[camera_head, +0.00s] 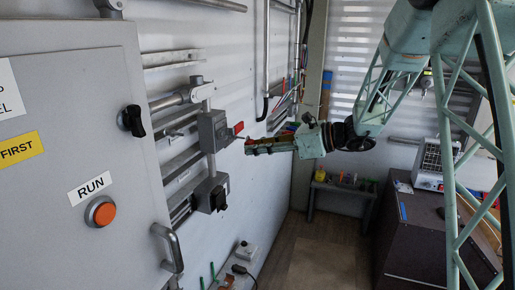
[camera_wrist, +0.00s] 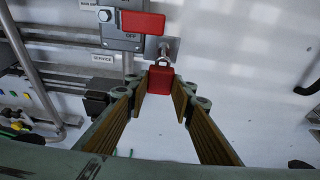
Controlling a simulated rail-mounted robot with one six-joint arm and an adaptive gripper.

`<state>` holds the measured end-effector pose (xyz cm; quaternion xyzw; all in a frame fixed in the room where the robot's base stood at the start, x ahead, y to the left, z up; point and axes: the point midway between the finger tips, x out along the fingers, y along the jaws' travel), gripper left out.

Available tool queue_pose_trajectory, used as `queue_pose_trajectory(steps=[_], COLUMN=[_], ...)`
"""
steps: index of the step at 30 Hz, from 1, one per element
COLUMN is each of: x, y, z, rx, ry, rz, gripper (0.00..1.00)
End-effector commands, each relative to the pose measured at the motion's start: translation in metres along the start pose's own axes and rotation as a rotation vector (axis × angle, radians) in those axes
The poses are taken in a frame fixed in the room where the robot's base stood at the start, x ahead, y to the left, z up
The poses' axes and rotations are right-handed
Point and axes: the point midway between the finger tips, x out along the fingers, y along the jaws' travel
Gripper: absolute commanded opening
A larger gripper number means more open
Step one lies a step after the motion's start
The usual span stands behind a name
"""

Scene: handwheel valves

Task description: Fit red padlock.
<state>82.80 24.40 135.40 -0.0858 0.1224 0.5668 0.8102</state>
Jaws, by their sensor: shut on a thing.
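The red padlock (camera_wrist: 161,80) is between the fingertips of my gripper (camera_wrist: 161,92) in the wrist view, body toward me and shackle (camera_wrist: 163,62) pointing away. My gripper is shut on it. The shackle overlaps the lower part of a small metal hasp plate (camera_wrist: 162,48) on the wall; I cannot tell whether it passes through. Just above is a grey switch box (camera_wrist: 122,34) with a red handle (camera_wrist: 143,24). In the head view my gripper (camera_head: 250,147) reaches left, just right of the switch box (camera_head: 212,131) and its red handle (camera_head: 238,128).
A second, lower box (camera_head: 211,192) is on the wall, with pipes and rails behind both. A grey cabinet (camera_head: 75,150) with an orange button stands at the left. A dark cabinet (camera_head: 430,240) is at the right. The floor (camera_head: 320,260) between is clear.

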Motion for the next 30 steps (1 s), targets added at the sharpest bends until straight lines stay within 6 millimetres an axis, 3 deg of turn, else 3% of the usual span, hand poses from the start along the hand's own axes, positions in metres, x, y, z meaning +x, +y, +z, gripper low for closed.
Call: queue_pose_trajectory(steps=[30], x=[0.024], y=[0.000], z=[0.007], rx=[0.001], ry=[-0.001], rz=[0.000], gripper=[0.11])
